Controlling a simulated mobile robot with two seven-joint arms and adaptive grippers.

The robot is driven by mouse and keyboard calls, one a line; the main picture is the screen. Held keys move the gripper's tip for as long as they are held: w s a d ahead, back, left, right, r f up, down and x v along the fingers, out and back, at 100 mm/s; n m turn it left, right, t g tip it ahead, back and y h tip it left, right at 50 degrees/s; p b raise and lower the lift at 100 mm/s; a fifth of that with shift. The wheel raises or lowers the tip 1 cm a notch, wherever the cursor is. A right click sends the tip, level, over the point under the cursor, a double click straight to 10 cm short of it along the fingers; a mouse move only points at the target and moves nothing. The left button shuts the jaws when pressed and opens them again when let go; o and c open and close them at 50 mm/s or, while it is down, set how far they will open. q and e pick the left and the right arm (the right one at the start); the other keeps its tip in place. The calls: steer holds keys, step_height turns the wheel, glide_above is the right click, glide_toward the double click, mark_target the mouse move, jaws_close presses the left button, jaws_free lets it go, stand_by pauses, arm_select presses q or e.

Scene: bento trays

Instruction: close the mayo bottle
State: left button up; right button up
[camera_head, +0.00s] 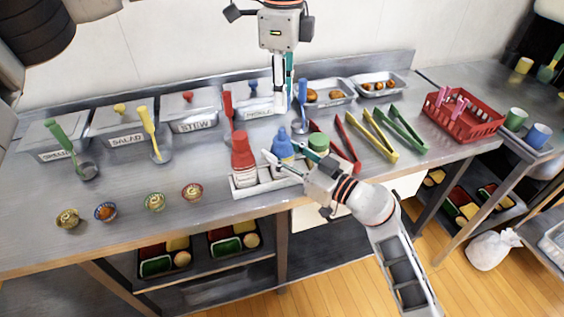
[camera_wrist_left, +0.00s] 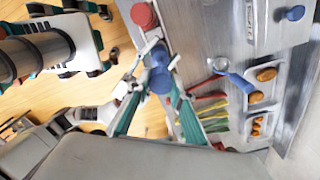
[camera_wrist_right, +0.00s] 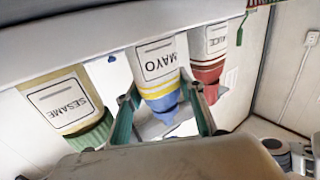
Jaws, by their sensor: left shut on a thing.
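The mayo bottle (camera_wrist_right: 158,68) stands in a white rack, its blue top showing in the head view (camera_head: 283,146) and its label reading MAYO in the right wrist view. My left gripper (camera_head: 282,110) points down from above, just behind the bottle top. It is shut on a small blue cap (camera_wrist_left: 160,82), seen between its fingers in the left wrist view; the cap is hard to make out in the head view. My right gripper (camera_wrist_right: 163,98) is open, with one finger on each side of the mayo bottle. I cannot tell whether the fingers touch it.
A red sauce bottle (camera_head: 243,158) and a green-topped sesame bottle (camera_wrist_right: 66,106) flank the mayo in the rack (camera_head: 245,189). Small cups (camera_head: 155,202) stand at the front left.

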mark_target(283, 129)
jaws_close()
arm_select(q)
steer(key=shift+f, duration=2.5)
steer(key=shift+f, duration=0.9)
steer(key=shift+f, duration=0.55)
